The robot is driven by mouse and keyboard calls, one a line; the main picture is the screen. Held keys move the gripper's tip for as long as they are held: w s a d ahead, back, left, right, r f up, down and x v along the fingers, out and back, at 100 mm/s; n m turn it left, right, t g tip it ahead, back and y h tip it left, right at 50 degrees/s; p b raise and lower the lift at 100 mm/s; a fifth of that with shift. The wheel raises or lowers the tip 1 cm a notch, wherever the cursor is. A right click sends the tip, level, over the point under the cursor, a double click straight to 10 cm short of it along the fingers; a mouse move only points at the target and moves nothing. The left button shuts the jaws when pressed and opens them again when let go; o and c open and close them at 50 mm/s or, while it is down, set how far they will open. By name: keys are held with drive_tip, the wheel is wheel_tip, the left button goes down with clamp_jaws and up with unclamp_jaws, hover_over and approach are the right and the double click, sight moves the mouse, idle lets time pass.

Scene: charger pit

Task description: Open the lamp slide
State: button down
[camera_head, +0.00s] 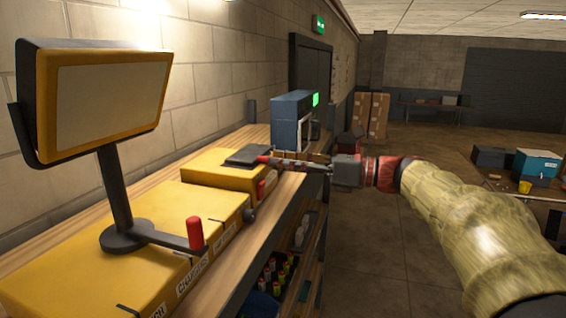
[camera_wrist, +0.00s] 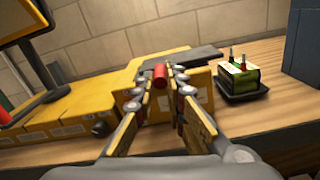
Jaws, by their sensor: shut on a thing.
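A dark flat slide plate (camera_head: 248,154) lies on top of the far yellow box (camera_head: 215,170) on the wooden bench; I take it for the lamp slide. In the wrist view the plate (camera_wrist: 190,58) reaches across the box top behind a red knob (camera_wrist: 161,76). My gripper (camera_head: 268,160) comes in from the right, level with the box top. Its two fingertips (camera_wrist: 160,77) are closed on the red knob at the plate's near edge. The fingers partly hide the box's front face. How far the slide is open cannot be told.
A yellow-framed panel (camera_head: 108,100) on a black stand and a red-handled lever (camera_head: 195,233) stand at the left. Beyond the box are a small green battery-like block (camera_wrist: 240,80) in a black tray and a blue-grey machine (camera_head: 291,115).

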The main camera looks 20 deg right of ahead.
idle(0.4)
drive_tip(key=shift+s+a+p, duration=0.35)
drive_tip(key=shift+s, duration=0.1)
drive_tip(key=c, duration=1.8)
unclamp_jaws()
drive_tip(key=shift+c, duration=0.2)
drive_tip(key=shift+o, duration=0.2)
drive_tip(key=shift+d+f, duration=0.1)
drive_tip(key=shift+d, duration=0.15)
drive_tip(key=shift+s+d+f, duration=0.1)
drive_tip(key=shift+s+d, duration=0.05)
drive_tip(key=shift+s, duration=0.05)
drive_tip(key=v, duration=1.1)
drive_tip(key=shift+r, duration=0.25)
